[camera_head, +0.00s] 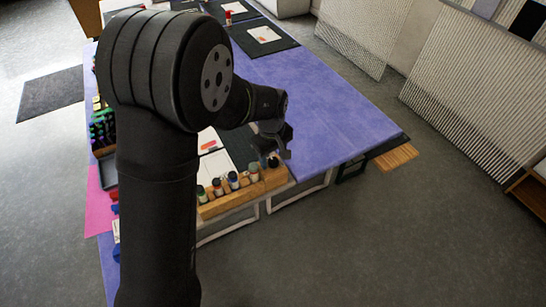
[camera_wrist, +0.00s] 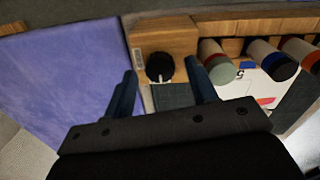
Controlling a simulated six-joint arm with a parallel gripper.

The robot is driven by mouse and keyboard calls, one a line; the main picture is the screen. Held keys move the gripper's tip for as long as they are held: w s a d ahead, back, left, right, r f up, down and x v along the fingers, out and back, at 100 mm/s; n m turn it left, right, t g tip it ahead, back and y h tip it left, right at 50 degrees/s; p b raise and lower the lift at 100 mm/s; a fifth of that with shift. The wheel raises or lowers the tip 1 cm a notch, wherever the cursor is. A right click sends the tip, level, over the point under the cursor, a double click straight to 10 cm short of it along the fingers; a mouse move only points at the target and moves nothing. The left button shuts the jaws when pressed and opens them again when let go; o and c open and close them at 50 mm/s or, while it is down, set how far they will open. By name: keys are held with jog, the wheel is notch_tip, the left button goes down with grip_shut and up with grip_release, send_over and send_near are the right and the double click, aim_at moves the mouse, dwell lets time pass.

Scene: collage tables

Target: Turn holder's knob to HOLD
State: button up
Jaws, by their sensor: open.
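The holder (camera_head: 240,193) is a long wooden block at the near edge of the purple table, with several capped bottles standing in it. In the wrist view the holder's end block (camera_wrist: 183,36) carries a round black knob (camera_wrist: 160,67) with a white pointer mark toward the bottom of the picture. A small label strip is beside the knob; its words are too small to read. My gripper (camera_wrist: 163,84) is open, its two dark fingers apart on either side of the knob, without visible contact. In the head view my gripper (camera_head: 277,145) is over the holder's right end.
Bottles (camera_wrist: 216,62) stand close to the right finger. A dark board (camera_wrist: 172,96) and a white sheet lie beside the holder. The purple tabletop (camera_head: 320,100) is clear to the right. A wooden ledge (camera_head: 397,157) sticks out at the table's right corner.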

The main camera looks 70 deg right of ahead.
jog(key=shift+f, duration=0.35)
jog(key=c, duration=1)
jog(key=shift+o, duration=0.2)
